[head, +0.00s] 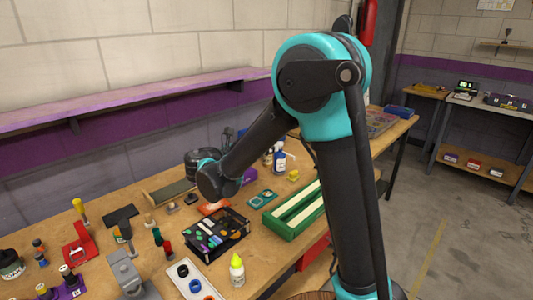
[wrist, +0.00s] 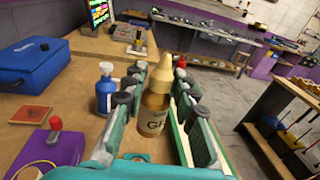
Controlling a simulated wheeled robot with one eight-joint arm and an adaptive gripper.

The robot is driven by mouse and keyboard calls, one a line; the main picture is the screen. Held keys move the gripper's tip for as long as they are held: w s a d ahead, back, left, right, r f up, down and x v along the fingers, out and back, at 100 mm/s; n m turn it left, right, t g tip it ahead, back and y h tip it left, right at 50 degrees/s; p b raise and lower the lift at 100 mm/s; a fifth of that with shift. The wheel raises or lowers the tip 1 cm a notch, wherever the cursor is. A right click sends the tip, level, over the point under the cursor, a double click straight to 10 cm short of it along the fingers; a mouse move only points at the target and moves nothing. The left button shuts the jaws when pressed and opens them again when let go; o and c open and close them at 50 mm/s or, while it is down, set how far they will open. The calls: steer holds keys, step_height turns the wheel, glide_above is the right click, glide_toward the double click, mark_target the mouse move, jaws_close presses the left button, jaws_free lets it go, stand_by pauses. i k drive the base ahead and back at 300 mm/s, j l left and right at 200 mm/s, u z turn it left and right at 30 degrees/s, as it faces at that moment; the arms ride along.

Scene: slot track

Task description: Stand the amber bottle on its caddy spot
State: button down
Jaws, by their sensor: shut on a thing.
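The amber bottle (wrist: 154,112) is a tan-gold squeeze bottle with a cone nozzle and a pale label with dark letters. In the wrist view it stands between the two teal fingers with black pads of my gripper (wrist: 158,100), which is shut on it. It looks upright in the grip. I cannot tell whether its base touches anything. In the head view my arm's end hides most of the gripper and the bottle. I cannot make out for sure which thing is the caddy, or its spot.
A blue bottle (wrist: 104,90) stands just left of my gripper; it also shows in the head view (head: 280,161). A green tray with pale strips (head: 291,232) lies to the right. A purple box (wrist: 48,150), a blue bag (wrist: 28,62) and a dark parts box (head: 214,232) are nearby.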

mark_target(217, 232)
steer(key=i+l, duration=0.15)
steer(key=l, duration=0.2)
steer(key=i+l, duration=0.1)
steer(key=l, duration=0.25)
steer(key=i+l, duration=0.15)
steer(key=l, duration=0.15)
steer(key=i+l, duration=0.1)
steer(key=l, duration=0.25)
steer(key=i+l, duration=0.15)
steer(key=l, duration=0.2)
steer(key=i+l+u, duration=0.15)
steer(key=l, duration=0.25)
steer(key=i+l+u, duration=0.1)
steer(key=l, duration=0.3)
steer(key=i+l+u, duration=0.15)
steer(key=l, duration=0.3)
steer(key=l+u, duration=0.15)
steer(key=l, duration=0.25)
steer(key=u, duration=1.1)
